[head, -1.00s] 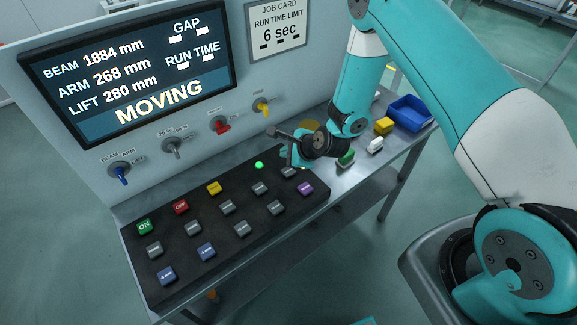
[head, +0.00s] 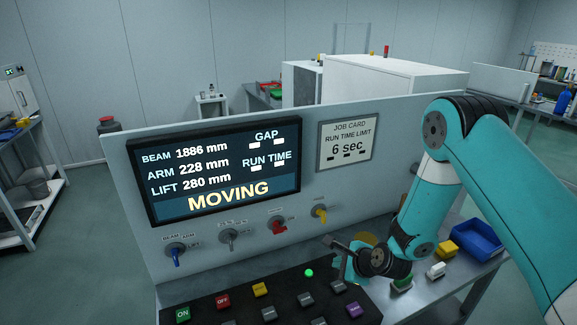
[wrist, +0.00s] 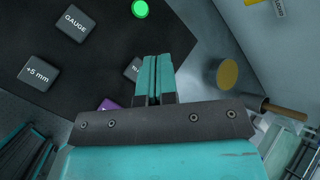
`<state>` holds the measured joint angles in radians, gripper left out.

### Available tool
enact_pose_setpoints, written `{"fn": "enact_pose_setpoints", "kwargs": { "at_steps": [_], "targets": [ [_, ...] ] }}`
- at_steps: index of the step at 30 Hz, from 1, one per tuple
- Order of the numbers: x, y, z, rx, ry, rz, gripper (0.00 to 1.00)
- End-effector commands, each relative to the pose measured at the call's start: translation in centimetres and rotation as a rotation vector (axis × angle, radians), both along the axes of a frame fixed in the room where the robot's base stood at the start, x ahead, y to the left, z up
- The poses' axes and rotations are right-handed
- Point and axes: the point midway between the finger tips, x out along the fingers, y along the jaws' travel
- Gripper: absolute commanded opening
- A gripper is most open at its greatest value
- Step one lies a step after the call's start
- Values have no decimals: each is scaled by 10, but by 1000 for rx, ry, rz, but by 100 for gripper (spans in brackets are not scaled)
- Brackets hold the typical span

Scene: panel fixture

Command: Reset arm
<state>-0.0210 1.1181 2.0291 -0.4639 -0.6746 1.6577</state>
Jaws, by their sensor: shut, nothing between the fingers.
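My gripper (wrist: 152,80) is shut and empty in the wrist view, its teal fingers together above the black button panel (wrist: 90,30). In the head view my gripper (head: 345,268) is over the right end of the button panel (head: 240,295), near the green light (head: 309,272). My arm bends down to it from the right. The display (head: 220,172) reads BEAM 1886 mm, ARM 228 mm, LIFT 280 mm and MOVING. The GAP and RUN TIME values show only dashes. I cannot tell whether the fingers touch a button.
Above the buttons are blue (head: 176,256), grey (head: 230,240), red (head: 278,228) and yellow (head: 320,213) switches. The job card (head: 347,145) reads 6 sec. A blue bin (head: 478,240) and a yellow block (head: 447,249) lie right of my gripper. White cabinets (head: 390,85) stand behind.

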Motion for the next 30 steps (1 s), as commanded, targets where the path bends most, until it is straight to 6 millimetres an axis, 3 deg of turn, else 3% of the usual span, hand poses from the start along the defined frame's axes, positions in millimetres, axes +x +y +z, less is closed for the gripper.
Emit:
{"fn": "enact_pose_setpoints", "kwargs": {
  "at_steps": [4, 8, 14, 18, 24, 27, 30],
  "targets": [
    [-2, 19, 42, -93, -40, 196, 0],
    [-25, 43, 100, -235, -99, 504, 0],
    [-93, 65, 179, -453, -223, 1018, 0],
    [-158, 68, 220, -590, -328, 1380, 0],
    [-248, 56, 252, -737, -474, 1840, 0],
    [-278, 48, 258, -776, -524, 1995, 0],
    [-296, 42, 260, -794, -552, 2089, 0]
  ]
}}
